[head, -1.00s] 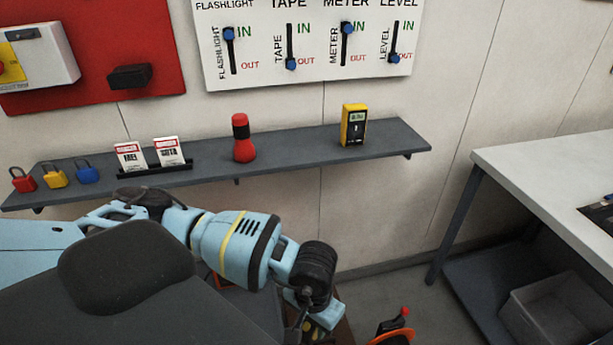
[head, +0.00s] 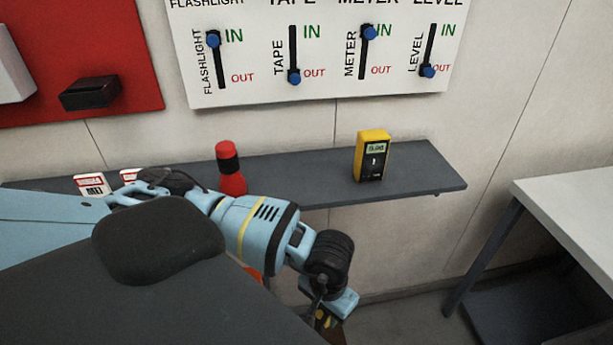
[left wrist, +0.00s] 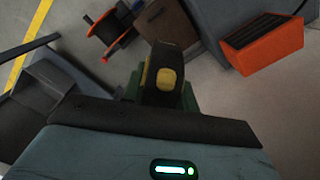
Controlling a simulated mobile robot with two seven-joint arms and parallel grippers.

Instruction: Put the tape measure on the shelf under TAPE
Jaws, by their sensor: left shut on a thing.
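The tape measure (left wrist: 165,78), black with a yellow button, is in the jaws of my left gripper (head: 328,312), as the left wrist view shows. In the head view the gripper is low, below and in front of the grey shelf (head: 290,172), and the tape measure is mostly hidden, with small yellow bits showing. The TAPE slider (head: 294,76) on the white board is down at OUT. The shelf below it is bare between the red flashlight (head: 230,168) and the yellow meter (head: 372,156). My right gripper is not in view.
Red-and-white danger tags (head: 91,185) stand at the shelf's left, partly behind my arm. A white-topped table (head: 570,200) stands at the right. The left wrist view shows an orange bin (left wrist: 264,42) and a reel (left wrist: 108,30) below.

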